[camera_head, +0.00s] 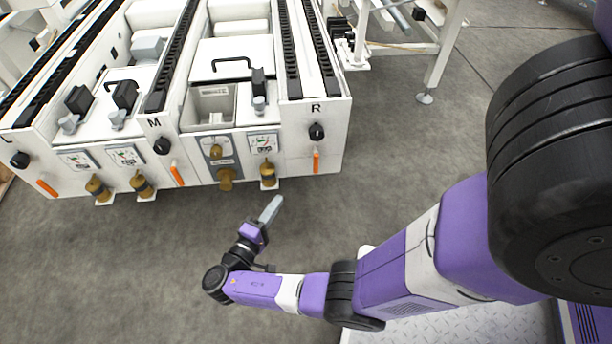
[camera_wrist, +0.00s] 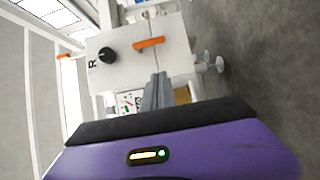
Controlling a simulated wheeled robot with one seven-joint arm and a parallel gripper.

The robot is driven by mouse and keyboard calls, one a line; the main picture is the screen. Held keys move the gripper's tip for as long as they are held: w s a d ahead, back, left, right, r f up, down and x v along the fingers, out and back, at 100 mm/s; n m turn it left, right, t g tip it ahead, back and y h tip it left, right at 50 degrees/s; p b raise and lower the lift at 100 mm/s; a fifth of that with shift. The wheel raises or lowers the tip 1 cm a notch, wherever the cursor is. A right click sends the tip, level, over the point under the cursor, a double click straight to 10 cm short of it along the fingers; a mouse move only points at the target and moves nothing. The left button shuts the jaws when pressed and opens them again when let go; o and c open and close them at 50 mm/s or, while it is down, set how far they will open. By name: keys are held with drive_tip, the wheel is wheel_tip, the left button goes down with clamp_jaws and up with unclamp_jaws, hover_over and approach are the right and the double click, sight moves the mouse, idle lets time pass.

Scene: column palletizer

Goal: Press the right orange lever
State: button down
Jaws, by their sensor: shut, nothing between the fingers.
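The right orange lever (camera_head: 316,161) hangs on the white front panel below the letter R and a black knob (camera_head: 317,131). In the wrist view the same lever (camera_wrist: 149,43) lies sideways above the fingertips, beside the black knob (camera_wrist: 107,55). My gripper (camera_head: 271,208) is shut and empty, in front of the machine, below and left of the right lever in the head view. In the wrist view its closed fingers (camera_wrist: 158,84) point toward the panel. I see a gap between fingertips and lever in the head view.
The middle orange lever (camera_head: 177,174) and left orange lever (camera_head: 47,188) sit on the same machine (camera_head: 330,108). Brass fittings (camera_head: 226,178) stick out from the front between the levers. Grey floor (camera_head: 130,260) in front of the machine is clear.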

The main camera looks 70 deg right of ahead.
drive_tip(key=b, duration=0.2)
approach(316, 164)
drive_tip(key=w+d+f, duration=0.3)
drive_tip(key=w+d, duration=0.1)
drive_tip(key=d, duration=0.1)
drive_tip(key=shift+s+d, duration=0.5)
drive_tip(key=shift+s, duration=0.4)
drive_tip(key=shift+s+d, duration=0.45)
drive_tip(key=shift+s, duration=0.45)
